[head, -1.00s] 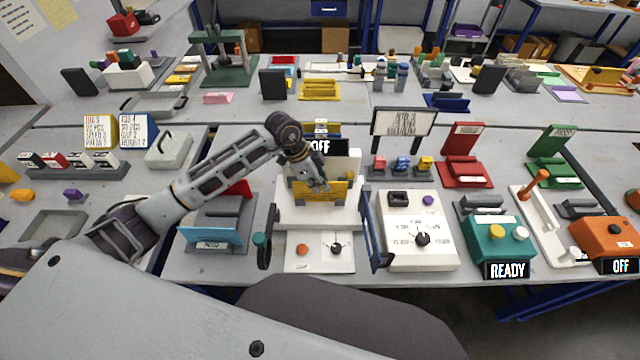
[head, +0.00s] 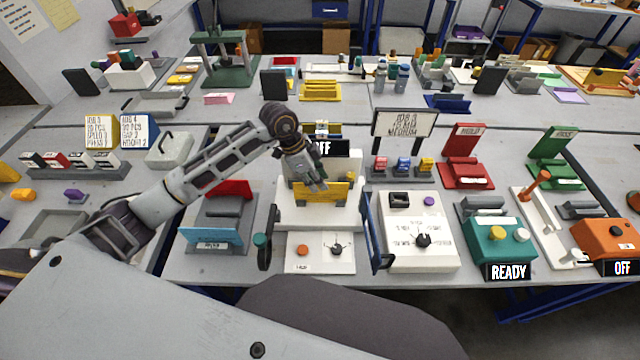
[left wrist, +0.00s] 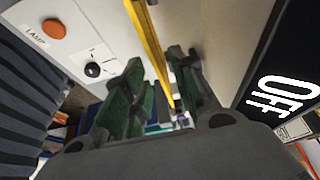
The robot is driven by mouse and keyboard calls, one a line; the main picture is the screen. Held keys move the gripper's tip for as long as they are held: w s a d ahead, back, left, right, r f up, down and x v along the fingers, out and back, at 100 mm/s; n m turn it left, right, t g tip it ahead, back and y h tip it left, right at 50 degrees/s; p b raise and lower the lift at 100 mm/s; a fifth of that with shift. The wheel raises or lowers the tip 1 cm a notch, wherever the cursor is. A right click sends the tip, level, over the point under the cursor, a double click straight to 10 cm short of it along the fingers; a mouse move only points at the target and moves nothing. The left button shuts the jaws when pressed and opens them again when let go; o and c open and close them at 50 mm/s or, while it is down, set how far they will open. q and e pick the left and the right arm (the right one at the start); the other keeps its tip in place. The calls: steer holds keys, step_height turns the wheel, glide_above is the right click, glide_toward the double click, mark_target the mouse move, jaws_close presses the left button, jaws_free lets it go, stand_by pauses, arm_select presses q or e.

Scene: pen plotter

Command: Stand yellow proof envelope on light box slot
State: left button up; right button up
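The yellow proof envelope (head: 334,194) stands upright at the front of the white light box (head: 293,214), behind its control panel. It also shows edge-on in the left wrist view (left wrist: 151,47). My left gripper (head: 316,184) is right at the envelope's upper part, coming from above and behind. In the left wrist view, the gripper's fingers (left wrist: 158,92) are apart, with the envelope between them and a visible gap on the left finger's side. The envelope's lower edge in the slot is hard to make out. My right gripper is not in view.
A black OFF display (head: 325,147) stands close behind the gripper. A blue-handled frame (head: 370,230) and a white dial unit (head: 415,228) stand at right. A grey holder with a blue card (head: 212,236) is at left. A sign (head: 404,123) stands behind right.

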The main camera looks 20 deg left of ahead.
arm_select(q)
steer(key=v, duration=0.7)
steer(key=shift+r, duration=0.2)
steer(key=shift+v, duration=0.8)
steer(key=shift+a+r, duration=0.1)
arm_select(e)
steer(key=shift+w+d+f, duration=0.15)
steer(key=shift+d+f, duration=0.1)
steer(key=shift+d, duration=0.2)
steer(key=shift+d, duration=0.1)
